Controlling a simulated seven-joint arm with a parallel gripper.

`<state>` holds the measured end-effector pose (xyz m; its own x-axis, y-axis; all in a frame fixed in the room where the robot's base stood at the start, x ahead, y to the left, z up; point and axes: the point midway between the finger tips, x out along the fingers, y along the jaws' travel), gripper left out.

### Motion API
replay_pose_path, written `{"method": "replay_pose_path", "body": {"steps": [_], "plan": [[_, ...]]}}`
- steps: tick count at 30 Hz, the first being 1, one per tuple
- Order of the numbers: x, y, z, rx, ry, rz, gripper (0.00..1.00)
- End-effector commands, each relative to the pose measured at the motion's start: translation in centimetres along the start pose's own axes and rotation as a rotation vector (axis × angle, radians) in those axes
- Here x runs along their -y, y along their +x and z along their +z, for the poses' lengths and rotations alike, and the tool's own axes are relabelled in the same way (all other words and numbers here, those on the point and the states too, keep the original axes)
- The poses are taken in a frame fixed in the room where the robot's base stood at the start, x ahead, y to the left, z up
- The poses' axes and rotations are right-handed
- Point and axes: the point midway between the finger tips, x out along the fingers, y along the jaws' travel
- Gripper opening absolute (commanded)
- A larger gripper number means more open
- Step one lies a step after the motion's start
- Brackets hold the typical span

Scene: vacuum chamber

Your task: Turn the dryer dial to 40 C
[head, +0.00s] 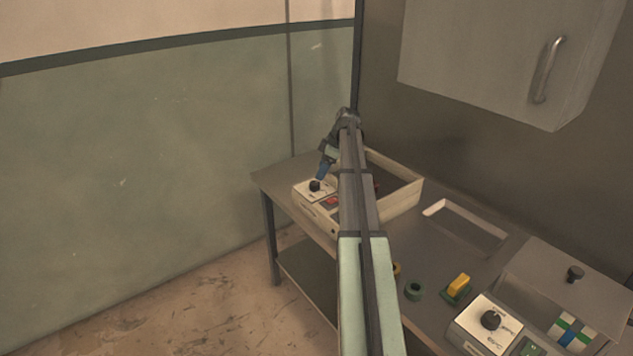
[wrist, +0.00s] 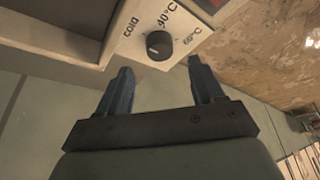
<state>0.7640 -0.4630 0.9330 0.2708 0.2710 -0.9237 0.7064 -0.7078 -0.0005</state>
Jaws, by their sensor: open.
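The dryer (head: 405,204) is a pale box with an open top at the back left of the bench. Its dial (head: 315,186) is a black round knob on a white panel. In the wrist view the dial (wrist: 158,45) has the labels "cold", "40°C" and what looks like "60°C" around it. A small light mark shows on the knob, but I cannot tell for sure which label it points to. My gripper (wrist: 160,66) is open, with one blue finger to each side and the dial just beyond the tips, between them. In the head view my gripper (head: 321,172) is just above the dial.
A red button (head: 332,200) sits beside the dial on the same panel. A second control box with a black knob (head: 491,320) stands at the front right. A yellow-and-green block (head: 457,287) and a green ring (head: 413,290) lie on the bench. A wall cabinet (head: 490,60) hangs above.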

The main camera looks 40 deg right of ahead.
Motion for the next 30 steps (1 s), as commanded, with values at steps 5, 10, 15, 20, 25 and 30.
{"method": "replay_pose_path", "body": {"steps": [5,10,15,20,25,30], "plan": [[0.1,3.1,0.0,0.001,0.0,-0.002,0.67],[0.0,5.0,0.0,0.001,0.0,-0.001,0.67],[0.0,5.9,0.0,0.001,0.001,0.0,0.67],[0.0,6.1,0.0,0.001,0.0,0.0,0.67],[0.0,6.1,0.0,0.0,0.0,0.0,0.67],[0.0,6.1,0.0,0.0,0.0,0.0,0.52]]}}
